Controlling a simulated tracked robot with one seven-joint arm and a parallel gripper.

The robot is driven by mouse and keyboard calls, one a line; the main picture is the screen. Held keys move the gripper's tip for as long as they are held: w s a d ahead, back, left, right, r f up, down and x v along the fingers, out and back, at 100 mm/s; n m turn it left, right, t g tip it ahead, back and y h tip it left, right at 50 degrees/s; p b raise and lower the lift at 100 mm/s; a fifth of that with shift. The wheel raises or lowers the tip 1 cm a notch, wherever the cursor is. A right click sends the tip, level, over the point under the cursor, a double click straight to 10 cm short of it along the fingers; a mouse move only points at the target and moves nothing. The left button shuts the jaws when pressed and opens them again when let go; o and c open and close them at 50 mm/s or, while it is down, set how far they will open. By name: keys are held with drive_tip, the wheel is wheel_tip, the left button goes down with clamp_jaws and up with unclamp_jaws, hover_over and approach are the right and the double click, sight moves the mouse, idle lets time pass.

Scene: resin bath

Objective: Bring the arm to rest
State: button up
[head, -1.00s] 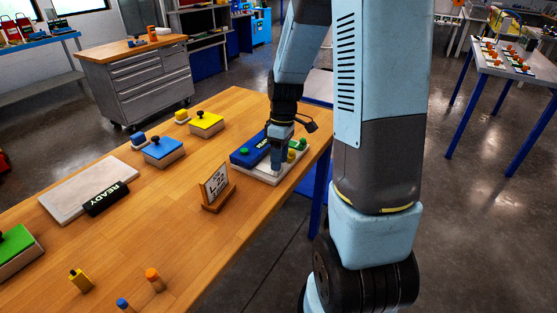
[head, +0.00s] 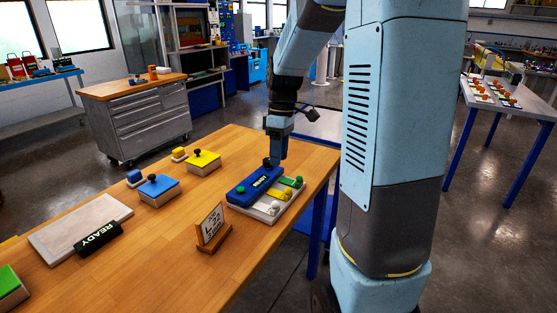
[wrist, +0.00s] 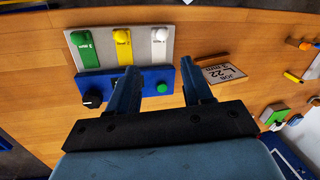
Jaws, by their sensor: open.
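My gripper (head: 276,160) hangs from my bent arm above the far edge of the blue block (head: 254,186) on the wooden bench. In the wrist view its two fingers (wrist: 161,75) are spread with nothing between them. The blue block, with a green button and a black knob, lies below the fingers there. Beside it is a pale tray (wrist: 104,33) carrying green, yellow and white pieces with round knobs. I see no contact between the fingers and these things, though the gap in height is hard to judge.
A job card stand (head: 212,230) is near the bench front. A blue lidded box (head: 160,190), a yellow one (head: 203,162) and a pale slab (head: 72,233) by a READY sign (head: 98,239) stand to the left.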

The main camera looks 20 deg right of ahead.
idle(0.4)
drive_tip(key=s+a+r+m+t, duration=0.1)
drive_tip(key=s+r+m+t, duration=0.1)
drive_tip(key=s, duration=0.4)
drive_tip(key=s+a+r+m+t+h, duration=0.1)
drive_tip(key=s+a+r+m+t, duration=0.1)
drive_tip(key=s+r+m, duration=0.2)
drive_tip(key=s+a+r+m+t, duration=0.1)
drive_tip(key=s+r+m+t, duration=0.2)
drive_tip(key=s, duration=0.6)
wheel_tip(320, 180, up, 2)
drive_tip(key=shift+a, duration=0.3)
drive_tip(key=shift+c, duration=0.7)
idle(0.4)
drive_tip(key=shift+a, duration=0.1)
